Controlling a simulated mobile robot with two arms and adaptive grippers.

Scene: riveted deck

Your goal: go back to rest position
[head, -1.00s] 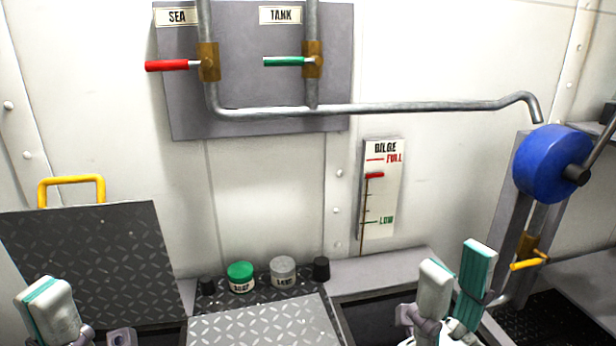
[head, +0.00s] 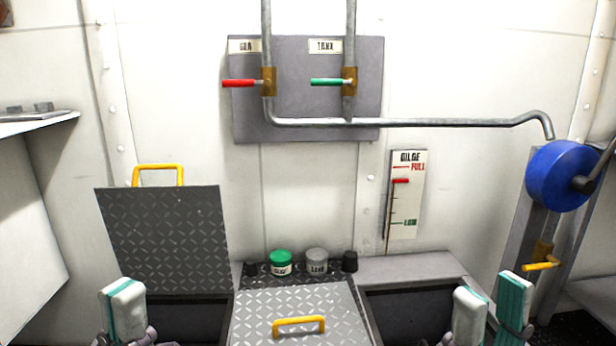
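My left gripper (head: 122,308) shows at the lower left of the head view, in front of the raised hatch lid. Only one pale finger with teal edging is clear, so its opening cannot be told. My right gripper (head: 491,310) is at the lower right, in front of the open bay on the right. Its two teal-padded fingers stand apart with nothing between them. Both grippers point upward, and their lower parts are cut off by the picture's bottom edge.
A raised tread-plate lid (head: 168,240) and a closed lid with a yellow handle (head: 299,325) lie ahead. A green-lidded jar (head: 281,263) and a grey jar (head: 317,262) stand behind. A blue wheel (head: 562,176) is at right, a shelf (head: 38,122) at left.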

